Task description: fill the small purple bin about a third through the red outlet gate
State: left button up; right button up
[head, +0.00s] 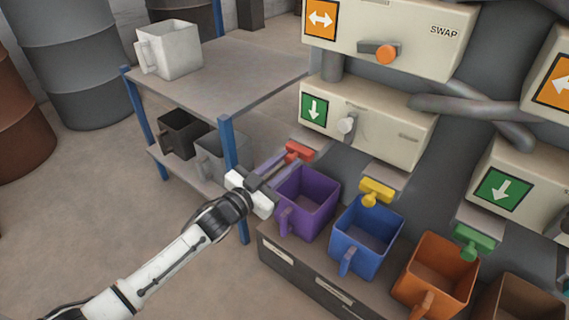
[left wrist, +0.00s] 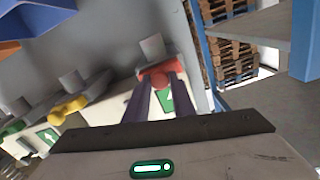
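The small purple bin (head: 308,205) stands upright at the left end of the row, below the red outlet gate (head: 298,152). The part of its inside that I can see is bare purple. My left gripper (head: 288,160) reaches over the bin's back left side toward the red gate. In the left wrist view its two fingers (left wrist: 161,92) are apart, with the red gate's handle (left wrist: 160,78) at their tips. I cannot tell whether they touch it. My right gripper is not in view.
Blue (head: 365,236), orange (head: 436,273) and brown bins stand to the right, under yellow (head: 376,191) and green (head: 473,241) gates. A blue-legged shelf (head: 225,90) with a white bin (head: 169,50) stands at left, close to my gripper. Machine boxes (head: 368,120) hang above.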

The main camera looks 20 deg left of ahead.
pick_arm(q)
grip_shut()
jog(key=shift+s+r+p, duration=0.1)
jog(key=shift+s+p, duration=0.1)
jog(key=shift+p, duration=0.1)
jog(key=shift+p+v, duration=0.8)
jog(key=shift+v, duration=0.1)
jog(key=shift+s+a, duration=0.1)
jog(key=shift+s, duration=0.05)
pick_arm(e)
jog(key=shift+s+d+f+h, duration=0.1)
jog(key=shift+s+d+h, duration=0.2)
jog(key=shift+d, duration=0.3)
pick_arm(q)
jog(key=o, duration=0.7)
grip_release()
jog(key=shift+o, duration=0.2)
jog(key=p+v, duration=0.2)
jog(key=v, duration=0.8)
jog(key=shift+p, duration=0.4)
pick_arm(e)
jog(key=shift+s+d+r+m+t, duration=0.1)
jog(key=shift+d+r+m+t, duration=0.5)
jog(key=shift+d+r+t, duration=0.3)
